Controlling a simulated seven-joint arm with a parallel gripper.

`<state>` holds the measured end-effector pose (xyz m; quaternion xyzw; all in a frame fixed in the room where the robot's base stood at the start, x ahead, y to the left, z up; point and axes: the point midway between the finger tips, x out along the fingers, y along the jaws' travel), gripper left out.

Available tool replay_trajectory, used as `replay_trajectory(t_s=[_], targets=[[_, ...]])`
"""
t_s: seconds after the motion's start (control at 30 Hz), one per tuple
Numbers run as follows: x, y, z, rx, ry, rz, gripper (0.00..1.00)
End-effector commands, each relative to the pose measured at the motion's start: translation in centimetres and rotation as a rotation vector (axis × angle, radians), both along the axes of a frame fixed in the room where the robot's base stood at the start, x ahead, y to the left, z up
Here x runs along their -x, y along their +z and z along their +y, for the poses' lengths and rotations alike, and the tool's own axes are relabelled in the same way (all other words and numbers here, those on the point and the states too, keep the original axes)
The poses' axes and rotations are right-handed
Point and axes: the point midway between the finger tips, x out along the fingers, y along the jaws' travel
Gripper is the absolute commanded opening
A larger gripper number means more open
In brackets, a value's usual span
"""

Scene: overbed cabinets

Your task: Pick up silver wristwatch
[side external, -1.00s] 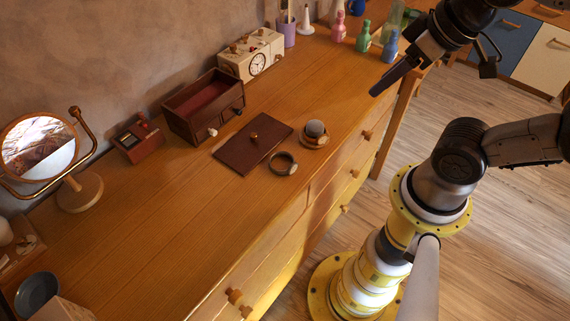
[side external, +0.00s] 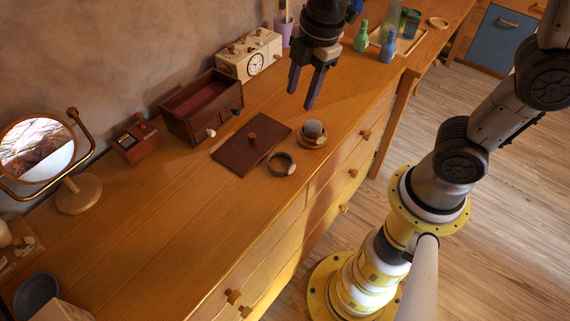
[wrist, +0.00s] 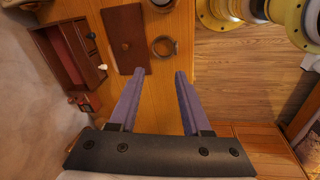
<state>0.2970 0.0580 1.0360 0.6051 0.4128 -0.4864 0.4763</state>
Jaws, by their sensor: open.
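A ring-shaped band, apparently the silver wristwatch (side external: 281,164), lies on the wooden dresser top beside the dark brown lid (side external: 252,146). It looks grey and dark in this light. It also shows in the wrist view (wrist: 165,46), ahead of the fingertips and just right of the lid. My gripper (side external: 300,101) hangs above the dresser with its fingers pointing down. It is open and empty, to the upper right of the band in the side view and well apart from it. In the wrist view the gripper (wrist: 165,73) has a clear gap between its two purple-grey fingers.
A round cup-like item (side external: 313,132) stands close to the band. An open drawer box (side external: 203,105), a small red-brown box (side external: 137,140), a clock box (side external: 250,55) and a round mirror (side external: 38,150) line the back.

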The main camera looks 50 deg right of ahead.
Motion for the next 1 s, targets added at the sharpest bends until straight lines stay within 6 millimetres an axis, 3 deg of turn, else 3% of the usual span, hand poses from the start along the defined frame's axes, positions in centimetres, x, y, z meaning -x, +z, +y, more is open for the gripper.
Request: replay_trajectory(t_s=[0.03, 0.2, 0.43, 0.73, 1.0], targets=[[-0.6, -1.8, 0.9, 0.014, 0.050, 0.049, 0.48], [-0.7, -5.5, 2.7, 0.040, 0.108, 0.154, 0.48], [-0.2, -8.0, 3.2, 0.050, 0.129, 0.191, 0.48], [-0.2, -13.4, 3.2, 0.050, 0.126, 0.190, 0.48], [-0.2, -15.4, 3.1, 0.048, 0.125, 0.186, 0.48]])
